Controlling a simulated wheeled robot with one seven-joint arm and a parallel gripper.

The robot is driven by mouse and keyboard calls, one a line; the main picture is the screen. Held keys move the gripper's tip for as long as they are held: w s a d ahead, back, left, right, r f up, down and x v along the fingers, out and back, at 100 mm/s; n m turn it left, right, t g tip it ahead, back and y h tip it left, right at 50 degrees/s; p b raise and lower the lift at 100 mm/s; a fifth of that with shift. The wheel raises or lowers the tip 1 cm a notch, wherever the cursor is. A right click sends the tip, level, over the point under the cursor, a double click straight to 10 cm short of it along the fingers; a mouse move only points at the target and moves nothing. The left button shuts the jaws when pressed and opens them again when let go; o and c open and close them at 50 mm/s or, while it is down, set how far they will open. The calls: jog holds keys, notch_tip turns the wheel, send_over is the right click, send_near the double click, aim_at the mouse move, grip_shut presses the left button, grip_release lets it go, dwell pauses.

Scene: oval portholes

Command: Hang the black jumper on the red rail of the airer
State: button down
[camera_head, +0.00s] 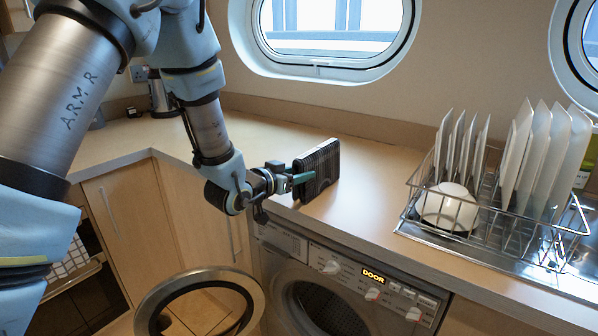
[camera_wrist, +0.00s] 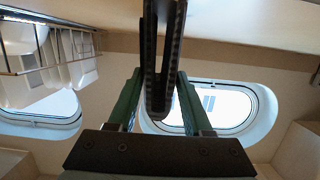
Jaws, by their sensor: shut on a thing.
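My gripper (camera_head: 298,179) has green fingers and is shut on a flat black ribbed thing (camera_head: 322,165). This thing stands upright at the front edge of the wooden worktop, and its bottom seems to touch the top. In the wrist view the black thing (camera_wrist: 163,62) shows edge-on between the green fingers (camera_wrist: 158,90), with a narrow gap between two dark layers. It looks stiff and boxy, and I cannot tell whether it is a folded jumper. No airer or red rail shows in either view.
A washing machine (camera_head: 345,275) sits under the worktop (camera_head: 385,180), its round door (camera_head: 200,290) swung open and "DOOR" lit. A wire dish rack (camera_head: 490,225) with several white plates stands at right. A kettle (camera_head: 162,95) is at the back left. The worktop's middle is clear.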

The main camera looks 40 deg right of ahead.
jog(key=shift+r, duration=0.1)
jog(key=shift+c, duration=1.2)
grip_release()
